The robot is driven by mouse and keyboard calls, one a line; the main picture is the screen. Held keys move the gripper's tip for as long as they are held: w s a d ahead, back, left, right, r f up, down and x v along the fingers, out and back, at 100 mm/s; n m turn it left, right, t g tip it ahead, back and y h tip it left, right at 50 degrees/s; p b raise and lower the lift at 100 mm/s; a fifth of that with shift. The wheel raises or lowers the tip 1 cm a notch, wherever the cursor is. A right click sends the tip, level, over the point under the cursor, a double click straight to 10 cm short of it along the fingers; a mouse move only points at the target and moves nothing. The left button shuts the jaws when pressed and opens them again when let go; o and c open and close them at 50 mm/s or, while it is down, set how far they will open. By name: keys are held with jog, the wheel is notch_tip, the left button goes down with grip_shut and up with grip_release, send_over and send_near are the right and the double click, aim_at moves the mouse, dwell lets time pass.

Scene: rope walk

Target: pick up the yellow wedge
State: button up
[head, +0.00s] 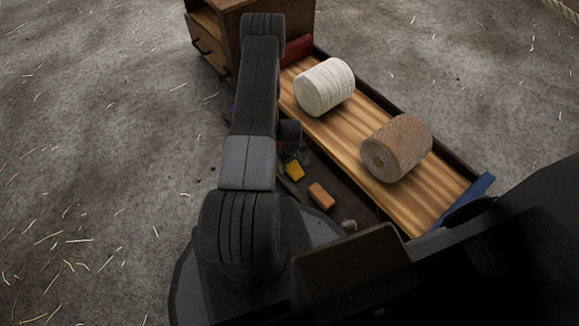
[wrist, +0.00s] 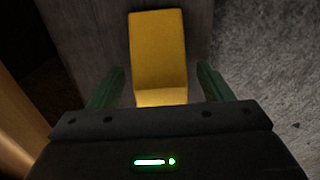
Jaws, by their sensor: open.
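The yellow wedge (wrist: 157,50) fills the upper middle of the wrist view, lying on a grey surface. My gripper (wrist: 159,85) is open, with its green fingers on either side of the wedge's near end. I see a gap on each side; whether the fingers reach down to its height I cannot tell. In the head view a small yellow block (head: 295,170) lies on the dark strip beside my arm, by the green fingers. My arm hides part of that area.
An orange block (head: 321,196) lies nearby on the dark strip. A wooden board (head: 345,148) bears a white spool (head: 324,87) and a brown spool (head: 396,148). A wooden cabinet (head: 208,38) stands at the far end. Straw-strewn floor (head: 90,150) at left is open.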

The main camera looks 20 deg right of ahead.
jog(key=shift+f, duration=0.4)
jog(key=shift+r, duration=0.1)
jog(key=c, duration=1.2)
